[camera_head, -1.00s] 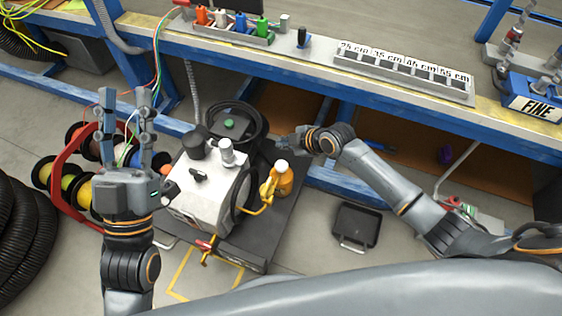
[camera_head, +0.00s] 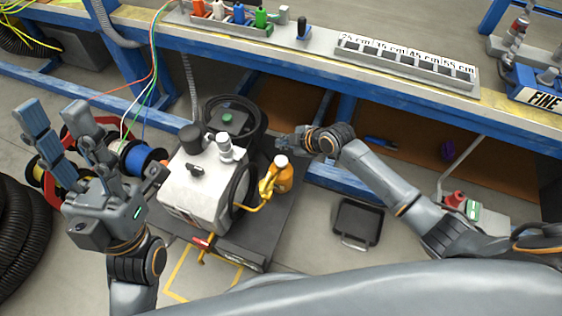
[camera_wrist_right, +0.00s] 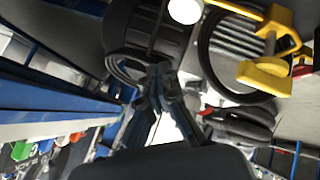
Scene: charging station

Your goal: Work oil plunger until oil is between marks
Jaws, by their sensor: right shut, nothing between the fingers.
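A pump unit with a white housing (camera_head: 193,190) stands on a dark base. On top are a black cap (camera_head: 190,137), a grey knob (camera_head: 224,147) and a small black handle (camera_head: 197,170). I cannot tell which part is the oil plunger, and no oil marks are readable. A yellow bottle (camera_head: 285,178) with a white cap stands at its right. My right gripper (camera_head: 283,142) is shut and empty, behind the bottle; its fingers show in the right wrist view (camera_wrist_right: 157,78). My left gripper (camera_head: 52,106) is open and empty, left of the pump, over the cable reels.
A blue workbench (camera_head: 320,75) runs across behind the pump. Cable reels (camera_head: 145,160) and a black hose (camera_head: 22,235) lie at the left. A black tray (camera_head: 357,222) lies on the floor to the right. A yellow-marked floor area (camera_head: 178,282) is in front.

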